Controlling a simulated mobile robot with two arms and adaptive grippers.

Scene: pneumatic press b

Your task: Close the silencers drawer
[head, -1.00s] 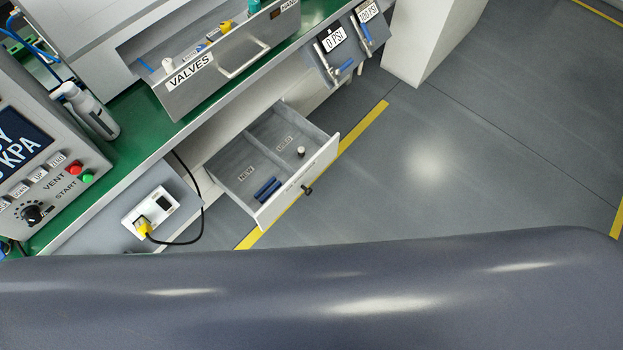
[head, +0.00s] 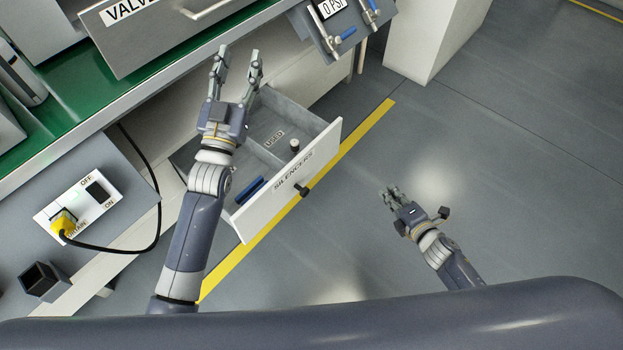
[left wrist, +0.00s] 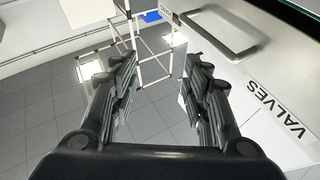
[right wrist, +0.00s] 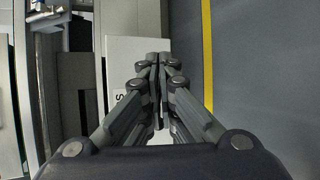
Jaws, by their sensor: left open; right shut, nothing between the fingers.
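The silencers drawer (head: 284,178) stands pulled out below the bench, its white front labelled SILENCERS with a small dark knob (head: 302,190). Inside are blue silencers (head: 249,189) and a small pale piece (head: 294,145) in the USED compartment. My left gripper (head: 236,62) is open and empty, raised over the drawer's back part and hiding some of it. My right gripper (head: 392,195) is shut and empty, out to the right of the drawer front, apart from it. In the right wrist view the drawer front (right wrist: 124,62) shows beyond the shut fingers (right wrist: 158,75).
The valves drawer (head: 150,30) juts out above, near my left gripper. A white box with a DRAIN switch (head: 82,208) and black cable sits at left. Lever panels (head: 335,35) hang at the bench's right end. The floor to the right is clear.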

